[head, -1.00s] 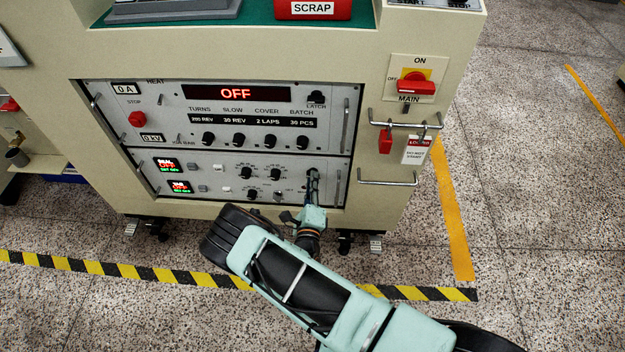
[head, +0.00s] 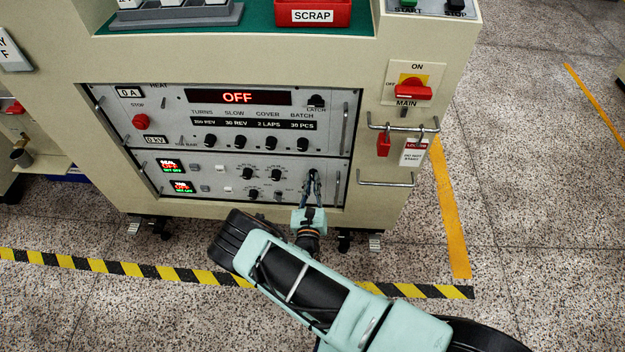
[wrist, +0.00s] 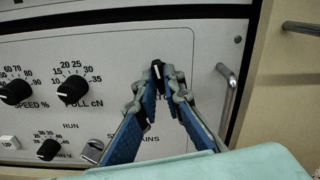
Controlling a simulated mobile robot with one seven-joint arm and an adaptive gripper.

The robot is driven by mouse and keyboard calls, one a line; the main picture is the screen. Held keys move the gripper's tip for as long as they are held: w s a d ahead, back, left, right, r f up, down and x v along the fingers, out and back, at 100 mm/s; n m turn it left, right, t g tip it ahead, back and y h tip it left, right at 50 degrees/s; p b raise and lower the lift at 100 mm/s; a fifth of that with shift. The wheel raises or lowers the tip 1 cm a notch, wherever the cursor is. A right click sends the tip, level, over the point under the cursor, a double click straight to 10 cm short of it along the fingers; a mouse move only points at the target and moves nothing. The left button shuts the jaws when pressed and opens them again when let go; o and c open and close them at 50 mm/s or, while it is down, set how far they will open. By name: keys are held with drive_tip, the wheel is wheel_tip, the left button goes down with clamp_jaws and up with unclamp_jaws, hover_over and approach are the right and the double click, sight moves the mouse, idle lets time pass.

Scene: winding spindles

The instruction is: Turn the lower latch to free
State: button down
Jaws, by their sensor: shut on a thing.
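The lower latch (wrist: 157,69) is a small black knob with a pale mark on the lower drawer's panel, seen between the fingertips in the wrist view. My gripper (wrist: 159,76) is shut on it, one blue-padded finger on each side. In the head view my gripper (head: 313,174) reaches up to the lower right of the panel and hides most of the latch. The latch looks roughly upright in the wrist view. Its lettering is partly hidden by the fingers.
Black knobs (wrist: 75,91) sit left of my gripper, and a metal handle (wrist: 227,103) stands close on the right. The upper drawer has its own black latch (head: 316,101). Locks and a tag (head: 414,152) hang from a rail at the cabinet's right.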

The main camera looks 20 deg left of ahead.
drive_tip(key=shift+m+p, duration=0.3)
drive_tip(key=shift+m, duration=0.9)
drive_tip(key=c, duration=2)
unclamp_jaws()
drive_tip(key=shift+c, duration=0.2)
wheel_tip(320, 180, up, 10)
drive_tip(key=shift+r, duration=0.1)
